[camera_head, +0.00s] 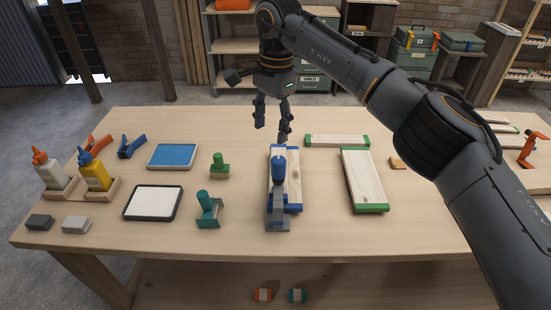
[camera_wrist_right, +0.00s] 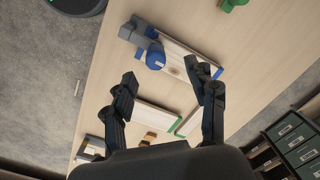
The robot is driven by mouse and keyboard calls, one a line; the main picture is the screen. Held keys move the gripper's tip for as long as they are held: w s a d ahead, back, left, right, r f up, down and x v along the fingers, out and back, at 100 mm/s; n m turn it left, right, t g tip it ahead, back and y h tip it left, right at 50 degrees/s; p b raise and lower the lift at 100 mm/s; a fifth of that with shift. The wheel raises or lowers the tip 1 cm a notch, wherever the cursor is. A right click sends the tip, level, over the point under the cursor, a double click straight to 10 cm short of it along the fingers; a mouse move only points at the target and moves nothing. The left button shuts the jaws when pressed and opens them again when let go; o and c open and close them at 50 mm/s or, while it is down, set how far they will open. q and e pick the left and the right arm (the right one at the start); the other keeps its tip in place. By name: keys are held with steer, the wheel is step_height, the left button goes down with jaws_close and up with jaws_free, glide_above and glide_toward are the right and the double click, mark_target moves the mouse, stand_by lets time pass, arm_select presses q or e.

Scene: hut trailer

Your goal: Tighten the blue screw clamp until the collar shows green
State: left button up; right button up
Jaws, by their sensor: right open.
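The blue screw clamp (camera_head: 278,170) stands on the workbench near the middle, with a blue knob on top and a grey body. It sits at a wooden board with blue ends (camera_head: 293,178). The clamp also shows in the right wrist view (camera_wrist_right: 155,55), near the top. My right gripper (camera_head: 272,122) is open and empty, above the bench and behind the clamp in the head view. In the right wrist view its spread fingers (camera_wrist_right: 163,78) have the board partly between and beyond them. The collar's colour is too small to tell. My left gripper is not in view.
Boards with green ends (camera_head: 364,180) lie right of the clamp. A teal clamp (camera_head: 207,208) and a green clamp (camera_head: 219,166) stand to its left. The bench front is clear.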

mark_target(278, 159)
steer(key=shift+h, duration=0.4)
steer(key=f+p, duration=0.1)
steer(key=f, duration=0.2)
steer(key=d+f+p, duration=0.1)
steer(key=f, duration=0.3)
steer(key=f+p, duration=0.1)
steer(key=f, duration=0.3)
steer(key=shift+w+d+p, duration=0.1)
steer(key=shift+d+p, duration=0.2)
steer(key=shift+p, duration=0.1)
steer(key=shift+f, duration=0.75)
steer(key=c, duration=1.1)
